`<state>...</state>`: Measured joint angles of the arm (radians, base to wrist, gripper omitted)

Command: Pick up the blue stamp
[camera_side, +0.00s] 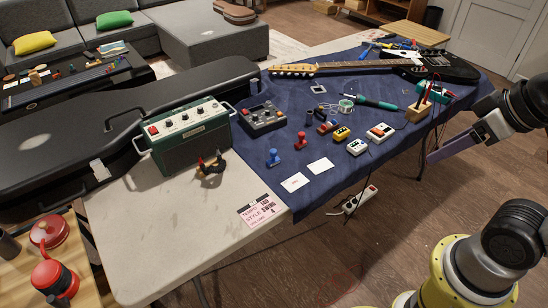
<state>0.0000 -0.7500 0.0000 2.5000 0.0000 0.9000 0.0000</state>
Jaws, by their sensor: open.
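The blue stamp (273,157) stands upright on the dark blue cloth (335,180), near the cloth's left part. A similar red stamp (300,140) stands a little behind it and to the right. My gripper (436,157) is at the right side of the view, well apart from the blue stamp and off the table's near edge. Its jaws are open, and nothing shows between them. One long lavender-grey part of it is plain to see; the rest is hard to make out.
White cards (295,182) lie just in front of the blue stamp. Small pedals (381,132), a solder spool (346,106) and a grey multi-knob box (262,117) surround the stamps. A green amplifier (188,136) stands left. A guitar (440,67) lies behind. The table's front left (170,235) is bare.

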